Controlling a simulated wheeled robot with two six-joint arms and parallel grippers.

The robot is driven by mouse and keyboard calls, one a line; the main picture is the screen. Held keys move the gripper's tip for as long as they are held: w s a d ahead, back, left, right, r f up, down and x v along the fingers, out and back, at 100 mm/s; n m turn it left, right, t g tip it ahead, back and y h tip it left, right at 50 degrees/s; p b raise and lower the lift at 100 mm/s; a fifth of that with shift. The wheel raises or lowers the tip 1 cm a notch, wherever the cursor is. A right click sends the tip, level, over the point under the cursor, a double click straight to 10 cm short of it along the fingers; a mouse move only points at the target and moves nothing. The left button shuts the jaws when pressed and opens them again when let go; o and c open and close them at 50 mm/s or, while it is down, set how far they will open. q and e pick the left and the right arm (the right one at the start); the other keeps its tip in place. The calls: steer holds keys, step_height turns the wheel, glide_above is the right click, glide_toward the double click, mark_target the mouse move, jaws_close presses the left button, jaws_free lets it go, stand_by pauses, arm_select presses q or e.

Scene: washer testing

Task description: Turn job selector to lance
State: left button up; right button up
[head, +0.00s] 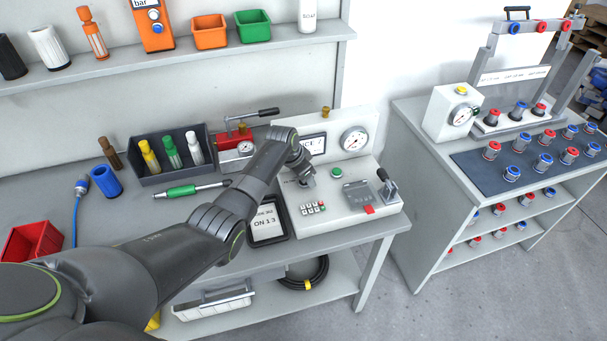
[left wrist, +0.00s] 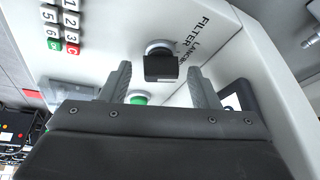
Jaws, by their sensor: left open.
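The job selector (left wrist: 161,66) is a black knob on a light round base on the sloped pale face of the test unit (head: 350,203). The words FILTER and LANCE are printed beside it in the left wrist view; I cannot tell which the knob points to. My left gripper (head: 306,180) is over the left part of the unit and mostly hides the knob in the head view. In the left wrist view the left gripper (left wrist: 159,76) is open, one finger on each side of the knob, with visible gaps. My right gripper is not in view.
On the unit are a keypad (head: 313,208), a green button (head: 337,172), a gauge (head: 354,140), a lever clamp (head: 387,186) and a partly hidden display (head: 313,143). A tablet (head: 268,222) lies beside it.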

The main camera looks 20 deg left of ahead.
arm_select(q)
steer(key=shift+r, duration=0.1)
steer(key=shift+s+a+r, duration=0.15)
steer(key=shift+s+r, duration=0.1)
steer(key=shift+r, duration=0.35)
steer(key=b+v, duration=0.1)
steer(key=v, duration=1.5)
steer(key=shift+f, duration=0.1)
